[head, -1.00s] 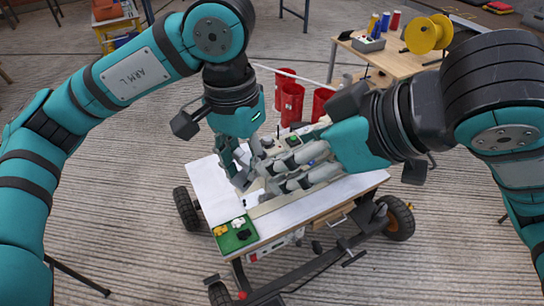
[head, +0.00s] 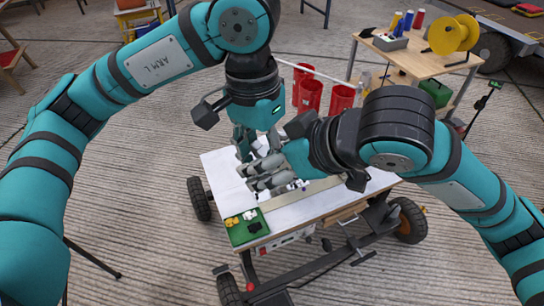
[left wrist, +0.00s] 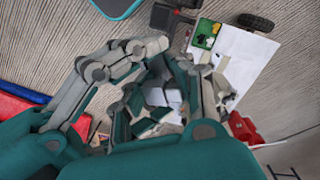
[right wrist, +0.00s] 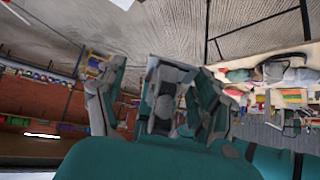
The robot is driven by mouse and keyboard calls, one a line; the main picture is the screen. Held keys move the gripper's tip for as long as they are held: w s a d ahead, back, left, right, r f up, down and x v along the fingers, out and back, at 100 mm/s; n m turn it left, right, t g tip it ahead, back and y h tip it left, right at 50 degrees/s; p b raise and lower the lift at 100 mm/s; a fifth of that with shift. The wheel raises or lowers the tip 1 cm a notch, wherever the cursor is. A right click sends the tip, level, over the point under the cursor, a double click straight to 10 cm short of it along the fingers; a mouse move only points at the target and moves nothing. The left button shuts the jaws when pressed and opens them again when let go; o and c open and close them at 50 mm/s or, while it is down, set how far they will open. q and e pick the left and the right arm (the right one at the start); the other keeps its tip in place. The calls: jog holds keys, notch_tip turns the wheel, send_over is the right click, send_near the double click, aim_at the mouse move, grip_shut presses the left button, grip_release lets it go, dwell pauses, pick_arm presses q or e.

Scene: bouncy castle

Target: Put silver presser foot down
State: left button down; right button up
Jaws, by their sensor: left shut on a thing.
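My left gripper (head: 244,150) points down over the white work table (head: 222,170). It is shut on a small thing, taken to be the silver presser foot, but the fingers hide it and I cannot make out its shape. In the left wrist view the left gripper's fingers (left wrist: 150,105) close together above a pale surface. My right gripper (head: 262,176) reaches in from the right, low over the table and just beside the left one. In the right wrist view its fingers (right wrist: 160,100) stand apart with nothing clear between them.
A green tray (head: 238,235) with yellow, white and black pieces sits at the table's front left corner. Red bins (head: 310,95) stand behind the table. A wooden bench (head: 395,58) with a yellow spool (head: 452,33) is at the back right. The table's left part is clear.

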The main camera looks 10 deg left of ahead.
jog(key=shift+w+d, duration=0.1)
jog(key=shift+w, duration=0.15)
jog(key=c, duration=1)
pick_arm(q)
jog(key=c, duration=1.1)
grip_release()
jog(key=shift+s, duration=0.1)
jog(key=shift+c, duration=0.2)
pick_arm(e)
jog(key=shift+c, duration=0.7)
pick_arm(q)
jog(key=shift+o, duration=1.1)
pick_arm(e)
jog(key=shift+s, duration=0.1)
